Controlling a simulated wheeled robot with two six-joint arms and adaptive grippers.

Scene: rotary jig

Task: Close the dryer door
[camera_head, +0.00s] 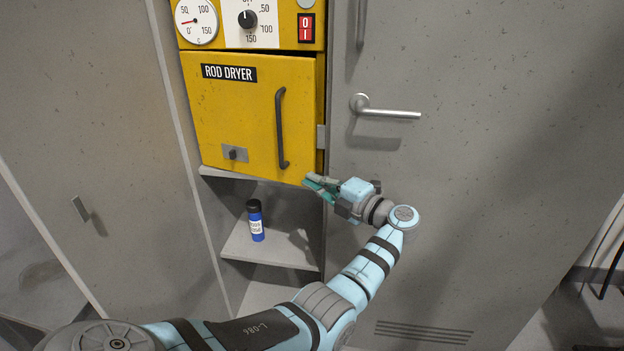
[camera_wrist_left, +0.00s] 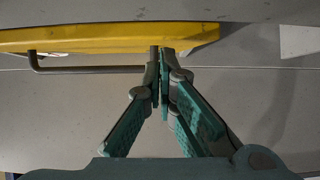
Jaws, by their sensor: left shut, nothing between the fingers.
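The yellow dryer door (camera_head: 245,115), labelled "ROD DRYER", hangs on the front of the dryer and looks slightly ajar, its right edge standing out from the housing. Its dark bar handle (camera_head: 282,128) is upright near the right edge. My left gripper (camera_head: 309,181) is shut and empty, with its fingertips by the lower right corner of the door. In the left wrist view the closed fingertips (camera_wrist_left: 163,50) overlap the yellow door (camera_wrist_left: 110,36) near the end of its handle (camera_wrist_left: 90,69). I cannot tell whether they touch it. My right gripper is not in view.
Below the dryer, a blue bottle (camera_head: 256,222) with a black cap stands on an open shelf (camera_head: 275,248). A grey cabinet door (camera_head: 480,180) with a lever handle (camera_head: 388,113) is at the right. The dials and red switch (camera_head: 306,27) are above the dryer door.

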